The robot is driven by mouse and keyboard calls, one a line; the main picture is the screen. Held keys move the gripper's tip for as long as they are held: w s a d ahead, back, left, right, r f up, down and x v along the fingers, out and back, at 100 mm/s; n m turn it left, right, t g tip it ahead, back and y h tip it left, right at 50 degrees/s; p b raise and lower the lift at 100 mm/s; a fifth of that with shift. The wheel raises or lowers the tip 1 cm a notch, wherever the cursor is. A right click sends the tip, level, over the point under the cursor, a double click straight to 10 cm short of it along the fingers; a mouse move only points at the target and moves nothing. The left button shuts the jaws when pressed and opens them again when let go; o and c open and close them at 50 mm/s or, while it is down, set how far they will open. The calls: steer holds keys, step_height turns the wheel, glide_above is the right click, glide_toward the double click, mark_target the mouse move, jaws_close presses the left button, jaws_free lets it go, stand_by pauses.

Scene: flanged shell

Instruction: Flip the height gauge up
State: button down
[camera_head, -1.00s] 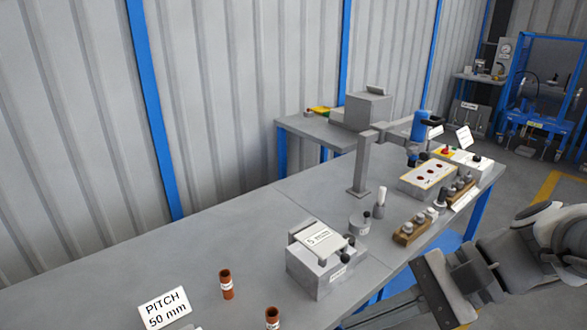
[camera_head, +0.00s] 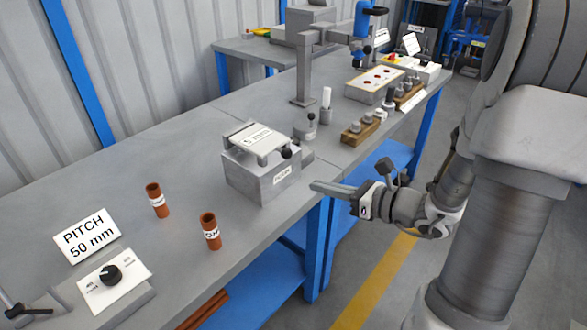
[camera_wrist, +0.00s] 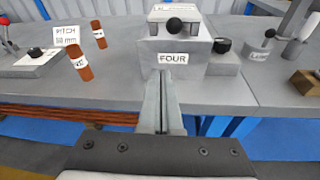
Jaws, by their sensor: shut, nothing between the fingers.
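My gripper (camera_head: 314,187) is shut and empty, level and pointing left at the bench's front edge, near the grey box labelled FOUR (camera_head: 245,181). In the wrist view my fingers (camera_wrist: 161,78) lie together in front of that box (camera_wrist: 215,60). The box has a pale plate with a label (camera_head: 258,141) on top and a black knob at its front. No part is clearly marked as the height gauge, and I cannot tell which one it is. A lever with a dark handle (camera_head: 38,312) is partly cut off at the lower left.
Two copper tubes (camera_head: 158,200) (camera_head: 211,232) stand left of the box. A PITCH 50 mm sign (camera_head: 87,236) and a knob panel (camera_head: 113,280) are farther left. A small knobbed cylinder (camera_head: 305,130), a post (camera_head: 303,75) and a wooden block (camera_head: 363,129) stand to the right.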

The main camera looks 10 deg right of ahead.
mark_target(281, 166)
steer(key=shift+w+d+f+m+t+h, duration=0.15)
steer(key=shift+w+d+f+m+h, duration=0.1)
steer(key=shift+f, duration=0.15)
steer(key=shift+w+d+f+m+t+h, duration=0.15)
steer(key=shift+d+f+m, duration=0.1)
steer(key=shift+f, duration=0.15)
steer(key=shift+a, duration=0.1)
steer(key=b+x, duration=0.3)
steer(key=x, duration=0.6)
steer(key=shift+w+a+f, duration=0.2)
steer(key=shift+a+f, duration=0.05)
steer(key=shift+a, duration=0.05)
steer(key=r, duration=0.3)
steer(key=shift+w+d+r, duration=0.1)
steer(key=shift+w+d, duration=0.05)
steer(key=shift+d, duration=0.15)
steer(key=shift+r, duration=0.55)
steer(key=shift+r, duration=0.1)
steer(key=shift+d+r+p, duration=0.1)
steer(key=shift+r+p, duration=0.3)
steer(key=shift+p, duration=0.5)
